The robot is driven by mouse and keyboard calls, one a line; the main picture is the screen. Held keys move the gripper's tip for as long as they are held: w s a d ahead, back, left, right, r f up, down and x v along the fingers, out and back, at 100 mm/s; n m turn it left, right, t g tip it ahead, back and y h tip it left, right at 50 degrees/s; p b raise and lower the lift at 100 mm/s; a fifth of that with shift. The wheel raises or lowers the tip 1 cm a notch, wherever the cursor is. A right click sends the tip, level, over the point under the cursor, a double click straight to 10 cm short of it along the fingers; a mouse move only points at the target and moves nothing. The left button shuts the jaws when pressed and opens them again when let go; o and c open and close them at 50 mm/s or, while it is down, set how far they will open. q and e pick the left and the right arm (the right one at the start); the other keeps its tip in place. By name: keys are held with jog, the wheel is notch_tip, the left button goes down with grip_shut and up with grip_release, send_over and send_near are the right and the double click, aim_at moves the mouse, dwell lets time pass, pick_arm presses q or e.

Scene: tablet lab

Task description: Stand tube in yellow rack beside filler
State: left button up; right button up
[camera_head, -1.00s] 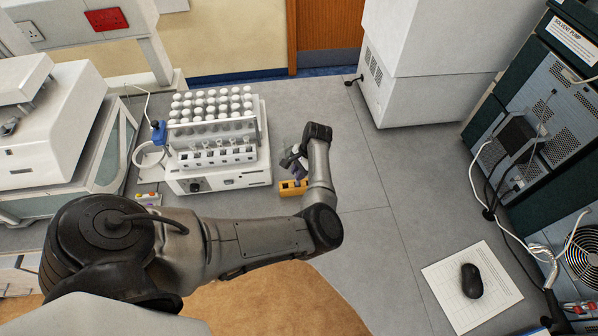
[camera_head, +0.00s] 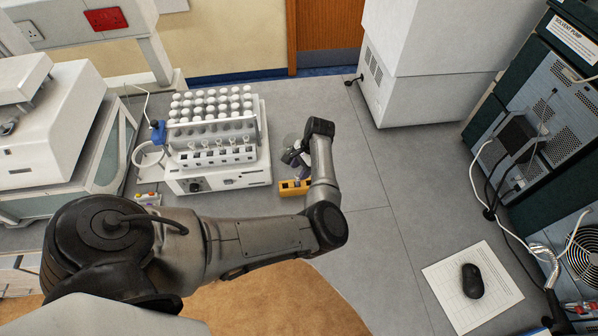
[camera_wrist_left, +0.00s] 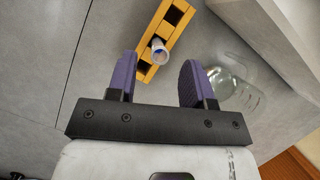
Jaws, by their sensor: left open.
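The yellow rack (camera_head: 297,186) lies on the grey bench just right of the white filler (camera_head: 216,183). In the left wrist view the rack (camera_wrist_left: 166,33) shows dark square openings. A small clear tube with a bluish rim (camera_wrist_left: 159,46) appears to stand in one of them; its lower end is hidden. My left gripper (camera_head: 291,158) is just above and behind the rack in the head view. In the left wrist view its purple fingers (camera_wrist_left: 158,76) are spread wide and empty, with the tube just beyond the gap between them, apart from both. My right gripper is not seen.
A clear glass vessel (camera_wrist_left: 236,88) stands close to one finger in the left wrist view. White-capped bottles (camera_head: 210,103) fill the back of the filler. A white cabinet (camera_head: 425,90) stands at back right. The bench right of my arm is clear up to the mouse (camera_head: 472,281).

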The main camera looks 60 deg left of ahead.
pick_arm(q)
jog(key=b+v, duration=0.3)
jog(key=v, duration=0.9)
jog(key=shift+r, duration=0.15)
